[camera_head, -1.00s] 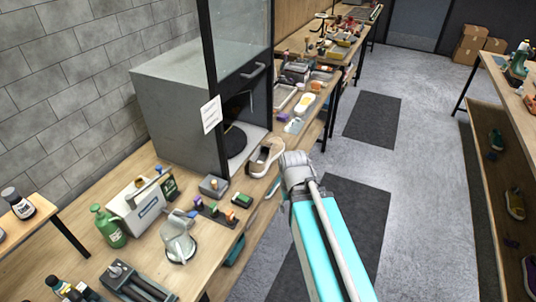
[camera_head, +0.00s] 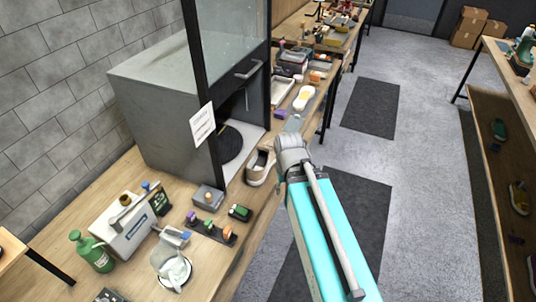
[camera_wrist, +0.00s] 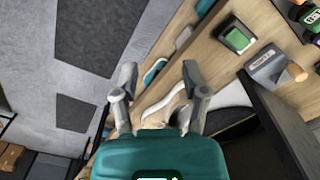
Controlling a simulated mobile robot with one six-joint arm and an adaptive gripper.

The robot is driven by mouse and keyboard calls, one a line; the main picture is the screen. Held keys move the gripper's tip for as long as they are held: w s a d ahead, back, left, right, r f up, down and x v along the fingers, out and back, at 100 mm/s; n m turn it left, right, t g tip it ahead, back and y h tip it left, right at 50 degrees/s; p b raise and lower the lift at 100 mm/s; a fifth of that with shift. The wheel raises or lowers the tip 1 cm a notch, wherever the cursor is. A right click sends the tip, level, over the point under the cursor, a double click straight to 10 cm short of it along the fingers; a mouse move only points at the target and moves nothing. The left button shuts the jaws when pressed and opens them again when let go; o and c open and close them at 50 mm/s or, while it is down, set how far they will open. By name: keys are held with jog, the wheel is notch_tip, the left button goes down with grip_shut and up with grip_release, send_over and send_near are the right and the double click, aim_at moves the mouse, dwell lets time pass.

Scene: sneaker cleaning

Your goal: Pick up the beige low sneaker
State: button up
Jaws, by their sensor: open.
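The beige low sneaker (camera_head: 257,170) has a white sole and sits on the wooden table, at its edge, just right of the grey booth in the head view. My gripper (camera_head: 278,168) is close beside it on the right, and the wrist partly hides the sneaker. In the wrist view my gripper (camera_wrist: 158,92) is open, with its two fingers spread. Part of the sneaker (camera_wrist: 155,119), with its pale sole edge, shows between and beyond the fingers. The lower part of the shoe is hidden behind my gripper's body. I cannot tell whether the fingers touch it.
The grey booth (camera_head: 160,120) with a dark frame stands close left of the sneaker. The floor on the right, with dark mats (camera_head: 371,106), is free.

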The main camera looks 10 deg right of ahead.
jog(key=shift+a, duration=0.2)
jog(key=shift+o, duration=0.3)
jog(key=shift+w, duration=0.1)
jog(key=shift+o, duration=1)
jog(key=shift+w+a, duration=0.1)
jog(key=n+t+h+b, duration=0.4)
jog(key=n+h+b, duration=0.25)
jog(key=n, duration=0.45)
send_near(262, 147)
jog(key=shift+y, duration=0.25)
jog(key=x, duration=0.4)
jog(key=shift+s+d+f+b, duration=0.25)
jog(key=shift+d+b, duration=0.05)
jog(key=shift+d, duration=0.1)
jog(key=shift+w+a+r+n, duration=0.15)
jog(key=shift+w+n, duration=0.3)
jog(key=shift+n, duration=0.05)
jog(key=shift+b+x, duration=0.95)
jog(key=shift+x, duration=0.25)
